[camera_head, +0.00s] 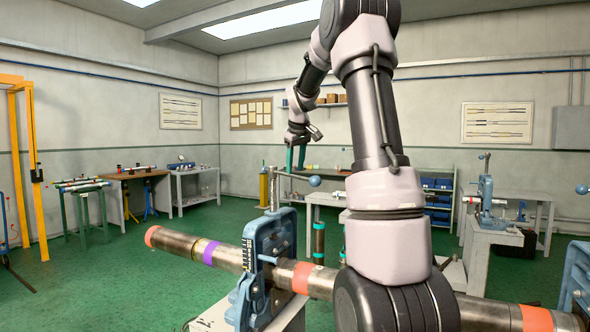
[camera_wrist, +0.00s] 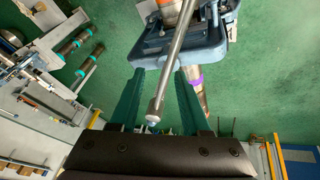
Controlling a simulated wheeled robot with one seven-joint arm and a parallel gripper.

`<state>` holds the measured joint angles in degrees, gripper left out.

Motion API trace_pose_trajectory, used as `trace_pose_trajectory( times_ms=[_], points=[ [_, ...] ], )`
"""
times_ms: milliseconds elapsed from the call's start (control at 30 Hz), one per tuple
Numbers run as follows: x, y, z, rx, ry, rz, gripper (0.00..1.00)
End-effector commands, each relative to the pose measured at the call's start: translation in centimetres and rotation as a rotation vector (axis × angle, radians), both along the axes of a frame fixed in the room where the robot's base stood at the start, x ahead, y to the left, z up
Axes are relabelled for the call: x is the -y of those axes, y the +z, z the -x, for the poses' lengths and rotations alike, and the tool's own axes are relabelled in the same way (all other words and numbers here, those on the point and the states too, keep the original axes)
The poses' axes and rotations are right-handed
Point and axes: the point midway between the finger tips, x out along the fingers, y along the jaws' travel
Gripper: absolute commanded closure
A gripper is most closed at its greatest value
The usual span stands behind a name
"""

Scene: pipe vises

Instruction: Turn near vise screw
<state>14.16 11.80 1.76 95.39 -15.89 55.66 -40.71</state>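The near blue pipe vise (camera_head: 282,235) grips a long metal pipe (camera_head: 222,255) with orange and purple bands. Its upright screw (camera_head: 273,190) rises from the top, with a thin handle bar ending in a blue ball (camera_head: 315,181). My gripper (camera_head: 295,168) hangs with its green fingers pointing down by the handle. In the wrist view its fingers (camera_wrist: 160,80) are apart, and a grey metal rod (camera_wrist: 173,65) with a ball end passes between them in the picture. I see no clear contact. The blue vise body also shows in the wrist view (camera_wrist: 215,32).
A second blue vise (camera_head: 487,200) stands on a pedestal at right. Another blue vise part (camera_head: 578,275) shows at the right edge. Workbenches (camera_head: 195,185) line the back wall. Green floor (camera_head: 100,285) is open at left. The pipe crosses low in front.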

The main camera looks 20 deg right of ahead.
Motion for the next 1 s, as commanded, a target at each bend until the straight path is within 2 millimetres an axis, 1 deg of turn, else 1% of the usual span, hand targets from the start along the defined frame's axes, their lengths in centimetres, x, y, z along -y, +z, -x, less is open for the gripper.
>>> trace_pose_trajectory(
  times_ms=[1000],
  points=[
    [-1.0,6.5,2.9,0.000,0.000,-0.001,0.53]
  ],
)
